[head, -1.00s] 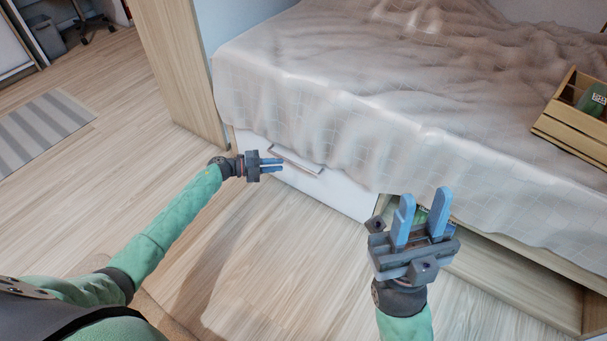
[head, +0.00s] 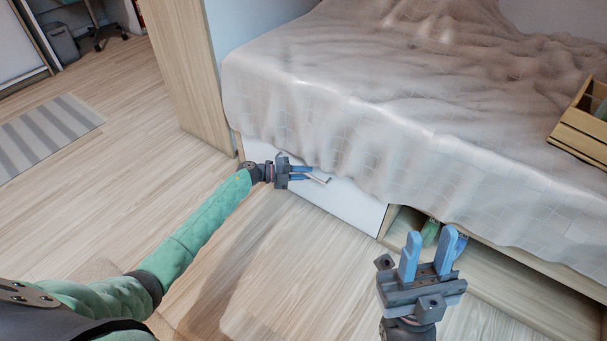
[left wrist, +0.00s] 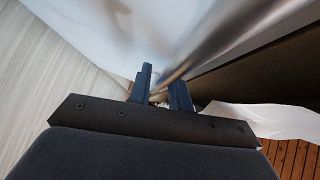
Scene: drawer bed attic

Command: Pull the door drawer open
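The white drawer front (head: 352,206) is under the near-left part of the bed and looks closed in the head view. Its pale bar handle (head: 319,178) is partly hidden by my left gripper (head: 306,173). My left gripper's blue fingers are apart at the handle. In the left wrist view my left gripper (left wrist: 163,80) shows a gap between its fingers, with the shiny handle (left wrist: 205,45) running close to them; I cannot tell whether they touch it. My right gripper (head: 428,255) is open and empty, pointing up above the floor at the right.
A grey blanket (head: 400,110) hangs over the bed edge just above the drawer. Right of the drawer is an open recess with green and blue items (head: 431,231). A wooden crate (head: 575,140) stands on the bed. The floor (head: 290,270) before the drawer is clear.

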